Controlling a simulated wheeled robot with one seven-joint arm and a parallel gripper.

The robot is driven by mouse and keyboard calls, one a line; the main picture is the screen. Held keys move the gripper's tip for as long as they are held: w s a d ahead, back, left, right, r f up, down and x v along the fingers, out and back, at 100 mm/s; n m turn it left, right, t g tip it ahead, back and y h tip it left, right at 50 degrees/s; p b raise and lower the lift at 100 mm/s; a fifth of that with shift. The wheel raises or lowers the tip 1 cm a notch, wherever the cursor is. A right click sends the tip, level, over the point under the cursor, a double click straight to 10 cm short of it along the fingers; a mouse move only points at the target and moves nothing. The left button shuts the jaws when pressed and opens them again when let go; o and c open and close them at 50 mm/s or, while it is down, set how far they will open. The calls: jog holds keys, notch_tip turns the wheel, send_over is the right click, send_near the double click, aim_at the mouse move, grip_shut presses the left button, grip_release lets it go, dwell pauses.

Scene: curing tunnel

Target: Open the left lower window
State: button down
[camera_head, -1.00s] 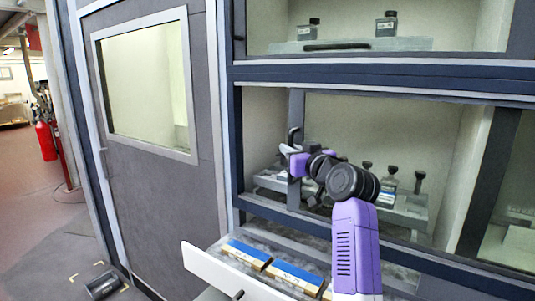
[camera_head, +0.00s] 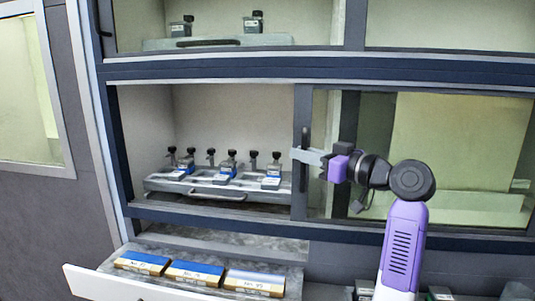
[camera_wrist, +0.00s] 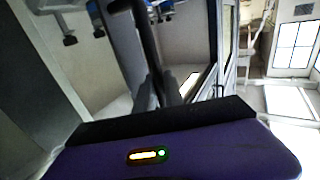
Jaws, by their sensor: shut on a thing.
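The left lower window, with a dark-framed sliding pane (camera_head: 299,197), stands slid to the right. The left part of its opening is uncovered. My gripper (camera_head: 308,157) is shut on the window's upright dark handle (camera_head: 305,122), at the pane's left edge. In the wrist view the dark handle bar (camera_wrist: 148,35) runs down between my fingers (camera_wrist: 158,92). The fingertips' exact contact is partly hidden.
Behind the opening a grey tray (camera_head: 190,189) holds several dark-capped bottles. Below, a pulled-out white drawer (camera_head: 105,285) holds blue-topped boxes (camera_head: 195,272) and juts forward. Another tray (camera_head: 165,43) sits behind the upper window. A grey door stands at left.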

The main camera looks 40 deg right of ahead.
jog(key=s+d, duration=0.2)
jog(key=s, duration=0.1)
jog(key=s+d, duration=0.1)
jog(key=shift+s+d, duration=0.25)
jog(key=shift+s, duration=0.15)
jog(key=c, duration=1.7)
grip_release()
jog(key=shift+s+d+b, duration=0.15)
jog(key=shift+s+b, duration=0.8)
jog(key=shift+s, duration=2.95)
